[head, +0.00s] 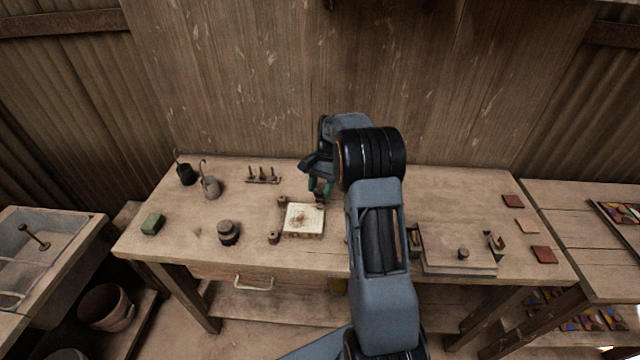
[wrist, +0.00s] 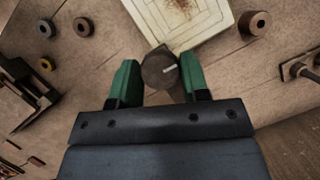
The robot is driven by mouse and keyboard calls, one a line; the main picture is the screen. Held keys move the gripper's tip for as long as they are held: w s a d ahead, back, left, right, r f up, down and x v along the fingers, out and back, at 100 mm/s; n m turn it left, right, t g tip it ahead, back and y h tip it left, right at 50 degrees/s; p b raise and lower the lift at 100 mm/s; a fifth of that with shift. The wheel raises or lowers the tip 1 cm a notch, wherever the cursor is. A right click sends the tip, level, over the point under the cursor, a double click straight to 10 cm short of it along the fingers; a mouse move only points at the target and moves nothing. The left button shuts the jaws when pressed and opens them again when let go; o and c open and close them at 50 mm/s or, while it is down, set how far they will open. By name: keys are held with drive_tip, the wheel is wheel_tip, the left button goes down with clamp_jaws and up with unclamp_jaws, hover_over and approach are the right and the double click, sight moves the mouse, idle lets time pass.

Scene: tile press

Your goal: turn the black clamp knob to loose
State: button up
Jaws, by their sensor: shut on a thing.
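The black clamp knob (wrist: 160,72) is a dark round knob with a short white mark on its top, pointing to the right in the wrist view. It sits at the corner of a pale square plate (wrist: 185,25). My gripper (wrist: 157,76) has its green fingers on both sides of the knob and is shut on it. In the head view my gripper (head: 320,188) reaches down at the back right corner of the pale plate (head: 303,220), and the knob is mostly hidden there.
Brown round posts (head: 282,201) (head: 274,238) stand beside the plate. A dark round weight (head: 228,233), a green block (head: 152,224) and a rack of small tools (head: 262,176) are to the left. A flat board with a knob (head: 463,254) lies right of my arm.

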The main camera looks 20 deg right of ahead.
drive_tip(key=n+g+h+p, duration=0.1)
drive_tip(key=n, duration=0.3)
drive_tip(key=shift+w+r+n, duration=0.1)
drive_tip(key=shift+n, duration=0.3)
drive_tip(key=n+h, duration=0.1)
drive_tip(key=n, duration=0.1)
drive_tip(key=n+h, duration=0.1)
drive_tip(key=n, duration=0.1)
drive_tip(key=shift+a+n+g, duration=0.15)
drive_tip(key=shift+n+g, duration=0.15)
drive_tip(key=n+h, duration=0.1)
drive_tip(key=n, duration=0.3)
drive_tip(key=shift+h, duration=0.4)
drive_tip(key=shift+a+n+t+h, duration=0.1)
drive_tip(key=shift+n+t+h, duration=0.25)
drive_tip(key=shift+n, duration=0.8)
drive_tip(key=shift+n+t+h, duration=0.15)
drive_tip(key=shift+n+h, duration=0.3)
drive_tip(key=shift+n, duration=0.7)
drive_tip(key=o, duration=0.9)
drive_tip(key=v, duration=1.3)
drive_tip(key=shift+w+a+r+b, duration=0.15)
drive_tip(key=shift+r+b, duration=0.15)
drive_tip(key=shift+b, duration=0.05)
